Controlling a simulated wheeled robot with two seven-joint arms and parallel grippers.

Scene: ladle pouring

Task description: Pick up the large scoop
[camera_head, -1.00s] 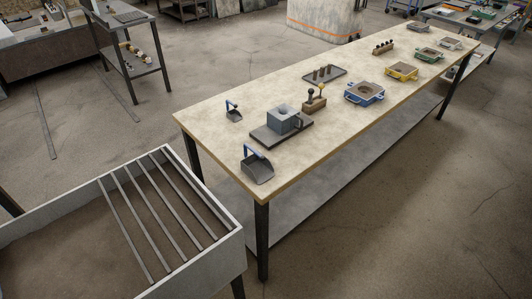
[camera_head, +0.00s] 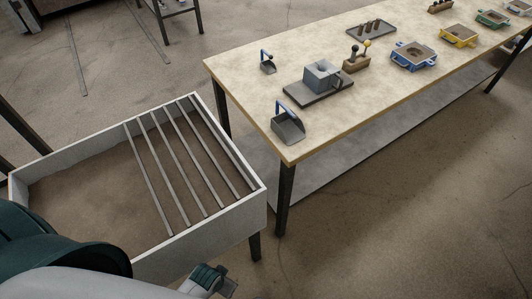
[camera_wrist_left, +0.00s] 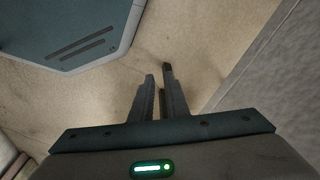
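The large scoop (camera_head: 289,125) is a grey open pan with a blue handle. It rests on the near left corner of the long table (camera_head: 345,130), in the head view. A smaller scoop (camera_head: 268,65), also with a blue handle, lies farther back by the left edge. My left gripper (camera_wrist_left: 159,73) shows in the left wrist view, its two fingers a narrow gap apart with nothing between them over bare floor. In the head view part of my arm shows at the bottom edge, below and left of the large scoop and well away from it. My right gripper is out of view.
A grey block mold (camera_head: 322,76) on a dark plate stands just behind the large scoop. A wooden stand with knobbed handles (camera_head: 356,62) and a blue frame (camera_head: 413,55) stand beyond it. A white-walled bin with metal bars (camera_head: 215,240) stands left of the table.

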